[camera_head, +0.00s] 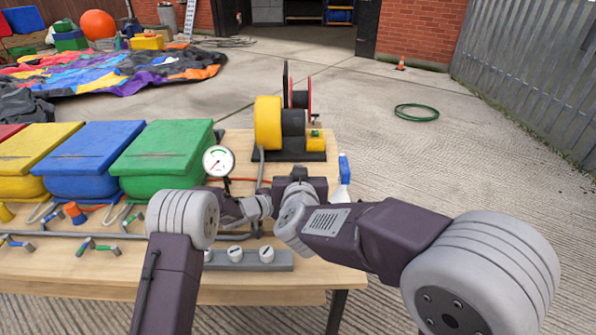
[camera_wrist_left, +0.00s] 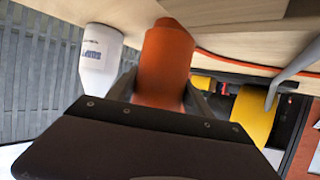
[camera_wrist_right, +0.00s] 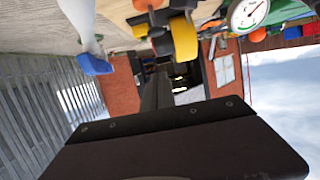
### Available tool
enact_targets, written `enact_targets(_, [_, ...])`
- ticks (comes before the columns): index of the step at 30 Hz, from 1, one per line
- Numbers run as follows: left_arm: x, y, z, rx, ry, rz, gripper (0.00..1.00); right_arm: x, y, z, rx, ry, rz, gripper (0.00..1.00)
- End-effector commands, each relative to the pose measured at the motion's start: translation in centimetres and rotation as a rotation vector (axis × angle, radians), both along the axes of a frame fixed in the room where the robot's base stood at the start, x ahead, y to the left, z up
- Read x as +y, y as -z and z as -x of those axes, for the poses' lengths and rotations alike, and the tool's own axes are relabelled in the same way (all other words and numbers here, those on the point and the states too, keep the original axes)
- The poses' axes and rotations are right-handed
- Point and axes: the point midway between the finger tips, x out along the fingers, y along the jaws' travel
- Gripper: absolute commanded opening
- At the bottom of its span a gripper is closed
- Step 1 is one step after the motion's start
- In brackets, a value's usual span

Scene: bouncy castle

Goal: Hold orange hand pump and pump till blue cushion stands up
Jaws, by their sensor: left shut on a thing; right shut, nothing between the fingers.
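The blue cushion (camera_head: 92,150) sits on the table between a yellow cushion and a green cushion. It looks full and blocky, with a sloping top. My left gripper (camera_head: 262,206) is shut on the orange hand pump (camera_wrist_left: 165,62), which fills the space between its fingers in the left wrist view. In the head view my arms hide the pump. My right gripper (camera_head: 302,182) is shut and empty, above the table close to my left gripper.
A pressure gauge (camera_head: 218,161) stands before the green cushion (camera_head: 165,150). A yellow blower-like machine (camera_head: 268,123) is at the table's back. A blue-topped white spray bottle (camera_head: 343,180) stands at the right edge. A grey block with white knobs (camera_head: 277,262) lies in front.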

Motion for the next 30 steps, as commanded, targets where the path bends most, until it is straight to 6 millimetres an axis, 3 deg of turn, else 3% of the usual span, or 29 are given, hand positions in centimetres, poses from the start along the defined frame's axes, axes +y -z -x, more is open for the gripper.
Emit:
enact_targets(8, [0.0, 0.0, 0.0, -0.001, 0.000, 0.001, 0.00, 0.0, 0.5, -1.5, 0.002, 0.001, 0.002, 0.00])
enact_targets(20, [0.0, 0.0, 0.0, -0.001, 0.000, 0.001, 0.00, 0.0, 2.9, -9.7, 0.002, 0.002, 0.001, 0.00])
enact_targets(25, [0.0, 0.0, 0.0, -0.001, 0.000, 0.001, 0.00, 0.1, 5.6, -9.6, 0.005, 0.000, 0.003, 0.00])
enact_targets(30, [0.0, 0.0, 0.0, 0.000, 0.000, 0.000, 0.00, 0.1, 6.7, -9.5, 0.002, -0.001, 0.002, 0.00])
